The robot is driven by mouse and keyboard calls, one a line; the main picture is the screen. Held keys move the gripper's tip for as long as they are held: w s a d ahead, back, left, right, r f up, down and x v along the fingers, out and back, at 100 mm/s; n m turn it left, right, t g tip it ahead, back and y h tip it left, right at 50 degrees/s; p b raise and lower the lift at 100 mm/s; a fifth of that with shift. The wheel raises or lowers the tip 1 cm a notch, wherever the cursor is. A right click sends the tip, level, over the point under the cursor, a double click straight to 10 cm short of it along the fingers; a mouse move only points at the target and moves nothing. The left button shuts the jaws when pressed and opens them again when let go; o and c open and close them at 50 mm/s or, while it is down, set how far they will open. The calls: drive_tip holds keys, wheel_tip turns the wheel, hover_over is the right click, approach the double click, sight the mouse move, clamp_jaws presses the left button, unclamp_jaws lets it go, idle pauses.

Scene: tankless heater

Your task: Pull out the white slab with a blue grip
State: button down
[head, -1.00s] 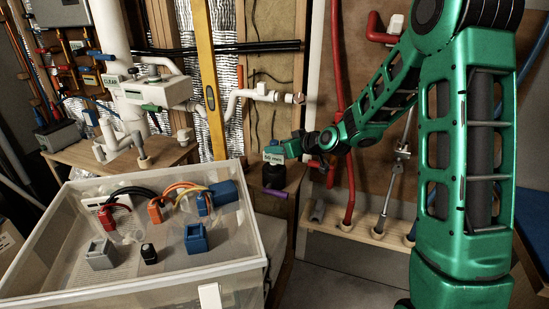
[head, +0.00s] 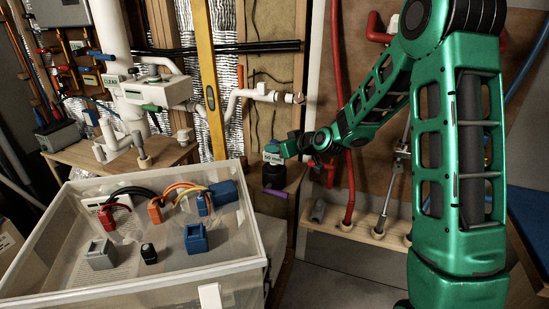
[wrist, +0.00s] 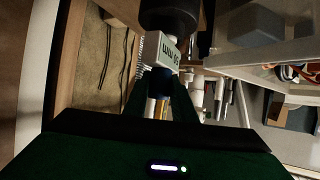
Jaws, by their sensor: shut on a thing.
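The white slab (head: 273,157) bears a "50 mm" label and stands at the top of a black round holder (head: 275,176) in the middle of the head view. Its blue grip (head: 271,148) shows just above the label. My gripper (head: 283,149) reaches in from the right and is shut on the blue grip. In the wrist view the labelled slab (wrist: 166,52) lies between the black holder (wrist: 170,15) and my dark green fingers (wrist: 160,88). The slab's lower end is hidden, so I cannot tell how deep it sits.
A clear bin (head: 150,281) with several coloured blocks and cables stands at the front left. A purple piece (head: 274,193) lies below the holder. Red pipes (head: 343,100) and a wooden rack (head: 355,230) stand to the right. A yellow level (head: 207,80) leans behind.

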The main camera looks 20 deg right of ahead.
drive_tip(key=shift+w+r, duration=0.1)
drive_tip(key=shift+r, duration=1.05)
idle(0.5)
drive_tip(key=shift+r, duration=2.5)
